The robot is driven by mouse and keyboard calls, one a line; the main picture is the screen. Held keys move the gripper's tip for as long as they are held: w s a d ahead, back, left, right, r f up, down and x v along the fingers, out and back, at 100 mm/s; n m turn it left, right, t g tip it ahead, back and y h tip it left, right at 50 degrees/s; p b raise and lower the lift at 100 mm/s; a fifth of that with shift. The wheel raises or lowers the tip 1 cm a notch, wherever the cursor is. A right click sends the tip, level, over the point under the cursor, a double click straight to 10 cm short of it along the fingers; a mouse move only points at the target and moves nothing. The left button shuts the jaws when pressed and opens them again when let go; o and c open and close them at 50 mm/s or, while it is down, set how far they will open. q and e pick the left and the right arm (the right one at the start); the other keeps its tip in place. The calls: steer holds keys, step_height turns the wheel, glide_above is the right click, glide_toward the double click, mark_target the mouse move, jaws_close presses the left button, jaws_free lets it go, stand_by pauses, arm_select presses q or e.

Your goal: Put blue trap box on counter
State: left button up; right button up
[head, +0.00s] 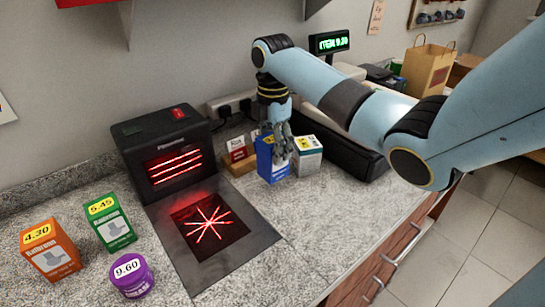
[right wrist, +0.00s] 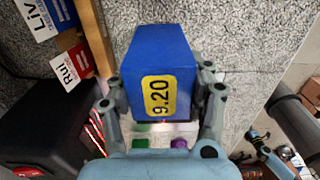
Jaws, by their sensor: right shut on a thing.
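The blue trap box (head: 266,163) is upright near the back of the counter (head: 345,215), right of the scanner. My right gripper (head: 283,150) reaches down over it from above and is shut on it. My left gripper is not in view.
A white-grey box (head: 308,158) stands close on its right. A wooden card holder (head: 240,162) is on its left. The black scanner (head: 165,150) and its glass plate (head: 212,225) lie further left, with orange (head: 50,250), green (head: 110,224) and purple (head: 131,277) goods. The front right counter is clear.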

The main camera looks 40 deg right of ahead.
steer(key=shift+w+a+f, duration=0.15)
steer(key=shift+w, duration=0.05)
step_height(320, 180, down, 3)
steer(key=shift+f+p, duration=0.2)
steer(key=shift+p, duration=0.15)
steer(key=shift+f, duration=0.25)
steer(key=shift+f, duration=0.2)
steer(key=o, duration=1.3)
steer(key=shift+o, duration=0.2)
